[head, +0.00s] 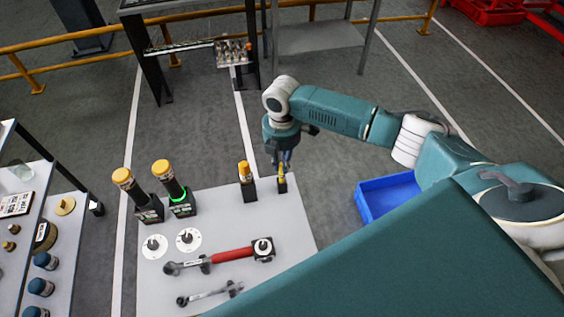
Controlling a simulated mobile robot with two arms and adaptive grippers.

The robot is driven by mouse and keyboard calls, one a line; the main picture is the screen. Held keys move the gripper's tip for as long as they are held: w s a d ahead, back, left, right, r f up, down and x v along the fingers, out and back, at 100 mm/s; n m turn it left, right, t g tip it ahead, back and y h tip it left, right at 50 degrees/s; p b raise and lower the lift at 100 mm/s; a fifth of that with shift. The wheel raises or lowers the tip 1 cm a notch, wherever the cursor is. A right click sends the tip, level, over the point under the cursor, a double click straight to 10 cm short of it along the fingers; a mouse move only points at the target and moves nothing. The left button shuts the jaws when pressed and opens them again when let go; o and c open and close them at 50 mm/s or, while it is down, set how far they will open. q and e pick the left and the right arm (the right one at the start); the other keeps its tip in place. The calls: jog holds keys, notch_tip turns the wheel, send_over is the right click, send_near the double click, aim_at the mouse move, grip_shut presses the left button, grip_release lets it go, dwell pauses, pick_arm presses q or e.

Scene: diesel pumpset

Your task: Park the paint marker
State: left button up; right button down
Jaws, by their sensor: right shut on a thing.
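My right gripper (284,162) points down over the back right part of the white table (285,225). It is shut on a thin yellow paint marker (282,175). The marker is upright, with its lower end at a small black holder (282,187) on the table; I cannot tell how deep it sits. The gripper hides the marker's upper part. My left gripper is not in view.
Left of the holder stands a yellow-topped item (244,168) in a black block. Two yellow-capped dark cylinders (168,178) stand further left. A red-handled torque tool (232,255) and a wrench (208,294) lie in front. A blue bin (385,196) is at right.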

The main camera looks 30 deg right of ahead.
jog(key=shift+f+b, duration=0.5)
jog(key=shift+f, duration=0.55)
dwell(0.4)
jog(key=c, duration=1.7)
grip_release()
jog(key=shift+o, duration=0.2)
jog(key=shift+r, duration=0.15)
notch_tip(320, 180, up, 12)
jog(key=shift+f, duration=0.2)
